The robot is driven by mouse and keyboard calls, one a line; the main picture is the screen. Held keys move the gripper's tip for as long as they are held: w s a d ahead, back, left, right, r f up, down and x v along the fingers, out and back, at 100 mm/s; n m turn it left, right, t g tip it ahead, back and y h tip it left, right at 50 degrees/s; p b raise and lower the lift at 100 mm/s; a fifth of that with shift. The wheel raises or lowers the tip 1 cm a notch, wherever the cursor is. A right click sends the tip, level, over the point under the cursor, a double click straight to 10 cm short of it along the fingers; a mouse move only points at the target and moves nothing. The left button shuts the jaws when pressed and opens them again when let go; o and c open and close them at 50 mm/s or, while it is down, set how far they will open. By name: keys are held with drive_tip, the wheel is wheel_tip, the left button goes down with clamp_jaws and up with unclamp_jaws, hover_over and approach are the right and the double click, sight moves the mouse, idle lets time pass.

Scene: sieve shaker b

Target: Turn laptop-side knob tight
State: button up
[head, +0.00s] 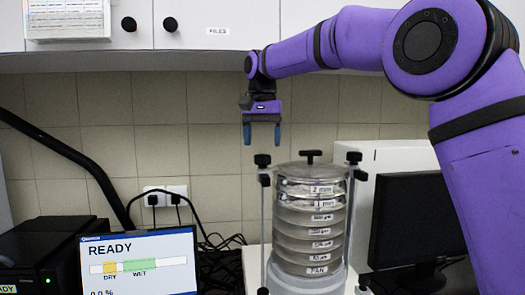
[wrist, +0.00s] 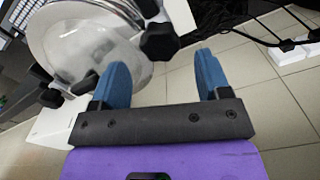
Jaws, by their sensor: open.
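The sieve shaker (head: 310,225) is a stack of clear labelled sieves between two upright rods, with a lid on top. The laptop-side knob (head: 262,160) is black and sits atop the left rod, nearest the screen reading READY. In the wrist view this knob (wrist: 160,41) appears beyond and between the fingertips. My gripper (head: 262,138) points down above the laptop-side knob with a small gap. Its two blue fingers are apart and empty, and they also show in the wrist view (wrist: 162,68).
A second black knob (head: 354,158) tops the right rod, and a black lid handle (head: 310,155) stands between them. The laptop (head: 140,262) is at the lower left, with sockets and cables (head: 165,195) behind. A dark monitor (head: 410,220) stands right. Cabinets (head: 190,25) hang above.

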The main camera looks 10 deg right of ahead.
sight(264, 155)
wheel_tip(264, 155, up, 7)
idle(0.3)
idle(0.4)
drive_tip(key=s+d+f+n+t, duration=0.1)
drive_tip(key=s+d+f+t, duration=0.1)
drive_tip(key=s+d, duration=0.65)
drive_tip(key=s+d+f+n+t, duration=0.15)
drive_tip(key=s+d, duration=0.35)
drive_tip(key=s, duration=0.6)
drive_tip(key=s+d+f+t, duration=0.1)
drive_tip(key=s+d+f, duration=0.2)
drive_tip(key=s+f, duration=0.5)
drive_tip(key=s+d+f+n, duration=0.1)
drive_tip(key=s+d+f, duration=0.2)
drive_tip(key=s+f, duration=0.5)
drive_tip(key=shift+s+d+f+t, duration=0.2)
drive_tip(key=shift+s+t, duration=0.15)
drive_tip(key=shift+s, duration=0.4)
